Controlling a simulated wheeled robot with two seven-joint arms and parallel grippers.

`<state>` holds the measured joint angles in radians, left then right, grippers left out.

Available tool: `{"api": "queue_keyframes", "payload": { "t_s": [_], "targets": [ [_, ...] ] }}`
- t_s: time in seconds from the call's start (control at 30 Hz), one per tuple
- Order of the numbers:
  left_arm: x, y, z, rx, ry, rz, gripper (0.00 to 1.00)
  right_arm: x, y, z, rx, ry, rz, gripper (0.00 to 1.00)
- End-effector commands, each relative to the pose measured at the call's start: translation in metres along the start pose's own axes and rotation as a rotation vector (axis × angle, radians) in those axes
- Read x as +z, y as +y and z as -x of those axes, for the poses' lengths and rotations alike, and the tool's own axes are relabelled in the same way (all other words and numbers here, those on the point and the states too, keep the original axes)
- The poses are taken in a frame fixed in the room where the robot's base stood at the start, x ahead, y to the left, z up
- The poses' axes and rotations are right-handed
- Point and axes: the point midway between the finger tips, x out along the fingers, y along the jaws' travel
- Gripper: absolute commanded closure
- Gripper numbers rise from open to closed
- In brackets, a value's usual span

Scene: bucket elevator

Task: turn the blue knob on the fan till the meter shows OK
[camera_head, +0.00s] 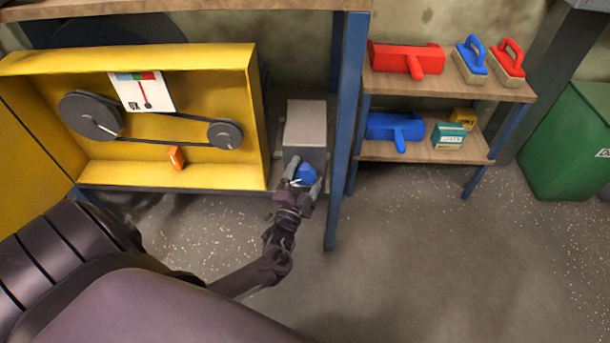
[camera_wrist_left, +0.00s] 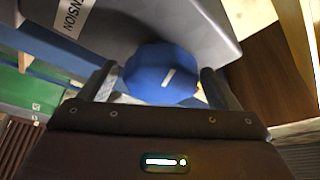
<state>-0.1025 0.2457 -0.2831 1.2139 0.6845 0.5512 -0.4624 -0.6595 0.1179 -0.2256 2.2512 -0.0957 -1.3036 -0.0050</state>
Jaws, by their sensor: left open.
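The blue knob (camera_head: 305,174) sits on the front of a grey box (camera_head: 305,128) beside the yellow housing. In the left wrist view the knob (camera_wrist_left: 162,74) has a white mark and lies between the two fingers, under a label whose readable part is "NSION". My left gripper (camera_head: 299,180) is open around the knob; contact cannot be told. The meter (camera_head: 142,92) is a white card with blue, red and green bands and "OK" lettering. Its needle points up toward the coloured bands; the exact band is hard to tell. My right gripper is not in view.
The yellow housing (camera_head: 200,60) holds a belt on two dark pulleys and an orange piece (camera_head: 177,157). A blue post (camera_head: 344,120) stands just right of the grey box. Shelves (camera_head: 450,85) hold red and blue tools. A green bin (camera_head: 575,140) stands far right. The floor (camera_head: 430,260) is clear.

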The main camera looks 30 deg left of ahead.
Motion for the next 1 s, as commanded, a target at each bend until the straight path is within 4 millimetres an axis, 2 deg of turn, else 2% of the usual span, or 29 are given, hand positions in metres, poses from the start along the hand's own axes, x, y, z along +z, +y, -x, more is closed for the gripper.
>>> {"api": "queue_keyframes", "payload": {
  "t_s": [0.23, 0.53, 0.7, 1.0],
  "targets": [
    [0.0, 0.0, 0.007, 0.0, -0.001, 0.001, 0.16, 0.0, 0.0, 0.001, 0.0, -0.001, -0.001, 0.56],
    [0.0, 0.0, 0.057, 0.003, -0.002, 0.0, 0.16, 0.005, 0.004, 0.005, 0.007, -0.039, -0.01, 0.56],
    [0.0, 0.0, 0.074, 0.0, -0.001, 0.0, 0.16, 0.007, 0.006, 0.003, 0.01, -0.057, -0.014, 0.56],
    [0.0, 0.0, 0.078, -0.001, 0.0, 0.0, 0.16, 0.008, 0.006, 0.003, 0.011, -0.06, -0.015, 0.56]
  ]
}}
